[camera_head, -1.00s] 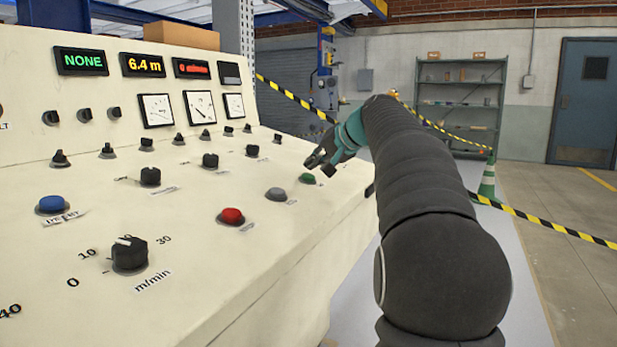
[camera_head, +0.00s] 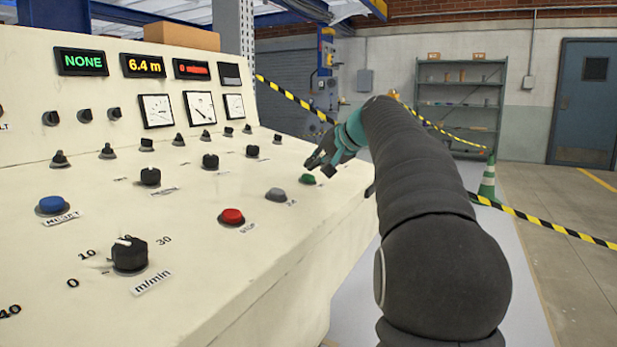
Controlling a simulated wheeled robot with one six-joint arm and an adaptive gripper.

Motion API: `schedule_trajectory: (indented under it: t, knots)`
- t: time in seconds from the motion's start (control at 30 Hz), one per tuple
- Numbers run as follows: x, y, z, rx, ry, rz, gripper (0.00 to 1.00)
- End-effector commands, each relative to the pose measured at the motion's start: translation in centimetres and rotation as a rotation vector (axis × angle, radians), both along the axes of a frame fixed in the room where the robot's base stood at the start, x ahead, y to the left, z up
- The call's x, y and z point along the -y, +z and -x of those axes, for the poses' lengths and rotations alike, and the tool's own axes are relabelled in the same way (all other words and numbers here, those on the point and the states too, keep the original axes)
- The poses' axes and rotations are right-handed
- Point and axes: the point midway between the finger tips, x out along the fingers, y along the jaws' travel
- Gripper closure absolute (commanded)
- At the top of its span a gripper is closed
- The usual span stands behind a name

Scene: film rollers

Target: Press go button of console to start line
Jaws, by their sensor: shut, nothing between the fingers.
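The console (camera_head: 190,260) is a cream sloped panel with buttons, knobs, gauges and lit displays. A green button (camera_head: 307,179) sits near its right edge; its label is too small to read. A grey button (camera_head: 275,195) is to its left and nearer. A red button (camera_head: 231,217) is labelled STOP and a blue button (camera_head: 52,205) is labelled RESET. My gripper (camera_head: 318,166) is shut and empty, its fingertips pointing down just above and behind the green button in the picture. I cannot tell the exact gap between them.
A black speed knob (camera_head: 129,254) marked m/min stands at the front of the panel. Several small black knobs are farther back. Yellow-black tape (camera_head: 560,230) and a green cone (camera_head: 487,178) stand to the right. A grey shelf (camera_head: 460,100) is at the back wall.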

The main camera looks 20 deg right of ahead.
Motion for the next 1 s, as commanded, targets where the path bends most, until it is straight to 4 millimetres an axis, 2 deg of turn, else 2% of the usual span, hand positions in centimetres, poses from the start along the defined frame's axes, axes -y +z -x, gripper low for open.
schedule_trajectory:
  t: [0.2,1.0]
  knots:
    - [-0.07,-0.75,-0.12,0.0,0.0,0.0,1.0]
    - [-0.13,-1.15,-0.21,0.0,0.0,0.0,1.0]
